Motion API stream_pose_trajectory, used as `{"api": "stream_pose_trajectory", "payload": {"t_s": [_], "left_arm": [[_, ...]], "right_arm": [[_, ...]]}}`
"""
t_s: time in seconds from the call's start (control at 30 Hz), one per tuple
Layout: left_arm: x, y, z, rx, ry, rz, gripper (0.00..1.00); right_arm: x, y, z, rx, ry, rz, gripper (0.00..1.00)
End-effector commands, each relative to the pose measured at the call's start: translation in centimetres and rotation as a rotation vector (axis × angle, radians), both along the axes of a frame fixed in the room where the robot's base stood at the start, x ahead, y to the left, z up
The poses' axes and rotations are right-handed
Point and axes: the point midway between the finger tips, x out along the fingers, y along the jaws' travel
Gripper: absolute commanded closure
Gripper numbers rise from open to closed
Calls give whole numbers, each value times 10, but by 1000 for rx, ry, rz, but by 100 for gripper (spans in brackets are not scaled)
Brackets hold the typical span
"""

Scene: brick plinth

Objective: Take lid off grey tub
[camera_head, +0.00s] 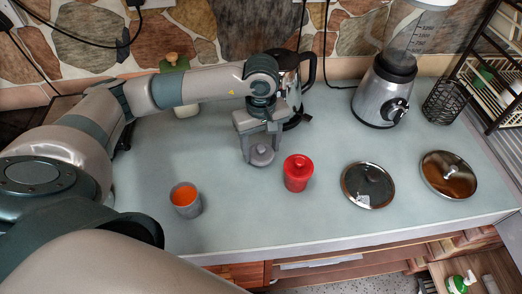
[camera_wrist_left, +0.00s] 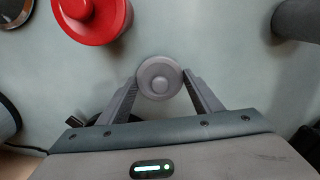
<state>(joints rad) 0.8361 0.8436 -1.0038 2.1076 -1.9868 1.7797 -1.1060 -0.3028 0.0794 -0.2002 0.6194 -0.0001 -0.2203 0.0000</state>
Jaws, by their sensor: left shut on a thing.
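The grey tub (camera_head: 186,206) stands upright on the counter at the left in the head view. Its top is open and its orange inside shows. A dark grey rounded side, likely the same tub, shows at the upper right in the left wrist view (camera_wrist_left: 299,20). The round grey lid with a knob (camera_head: 262,154) is apart from the tub, to its right. My left gripper (camera_head: 261,152) points down and is shut on this lid, which sits between the fingertips in the left wrist view (camera_wrist_left: 160,77). I cannot tell whether the lid touches the counter. My right gripper is not in view.
A red lidded tub (camera_head: 298,174) stands close to the right of the held lid. Two glass pan lids (camera_head: 368,186) (camera_head: 448,175) lie further right. A blender (camera_head: 382,92) and a dark kettle (camera_head: 291,66) stand behind. The counter between grey tub and lid is clear.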

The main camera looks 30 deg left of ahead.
Motion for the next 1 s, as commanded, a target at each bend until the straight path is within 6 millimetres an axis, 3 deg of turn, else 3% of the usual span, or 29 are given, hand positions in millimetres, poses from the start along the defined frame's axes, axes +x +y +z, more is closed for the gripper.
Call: {"api": "stream_pose_trajectory", "payload": {"t_s": [0.23,0.73,0.77,0.8,1.0], "left_arm": [[-1,0,-23,0,1,0,68],[0,0,-28,0,0,0,68],[0,0,-27,0,0,0,34],[0,0,-27,1,1,0,25],[0,0,-27,1,1,0,22]], "right_arm": [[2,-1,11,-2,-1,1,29],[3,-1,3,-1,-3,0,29],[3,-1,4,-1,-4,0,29],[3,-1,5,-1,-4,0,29],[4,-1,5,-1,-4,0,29]]}}
